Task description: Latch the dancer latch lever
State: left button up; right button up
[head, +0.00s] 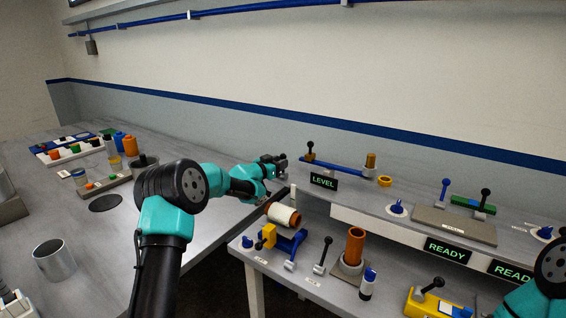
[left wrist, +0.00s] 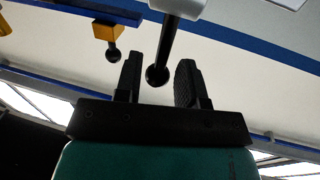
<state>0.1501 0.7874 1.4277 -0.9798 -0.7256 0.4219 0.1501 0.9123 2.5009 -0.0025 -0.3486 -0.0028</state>
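My left gripper (head: 278,163) reaches over the back shelf, left of the black-knobbed lever on an orange block (head: 309,152). In the left wrist view my left gripper (left wrist: 160,85) is open. A dark lever with a black ball (left wrist: 157,75) comes down from a pale base and shows between the two fingers. Contact with either finger cannot be seen. The orange block with its black knob also shows in the left wrist view (left wrist: 107,32). I cannot read a label naming the dancer latch lever. My right gripper is out of view; only part of my right arm shows.
A blue bar (head: 340,168) runs right from the orange block. The LEVEL display (head: 323,181) stands in front of it. A metal cup (head: 54,260) stands at left.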

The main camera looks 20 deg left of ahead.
pick_arm(q)
jog(key=shift+x, duration=1.05)
jog(key=shift+c, duration=0.3)
grip_shut()
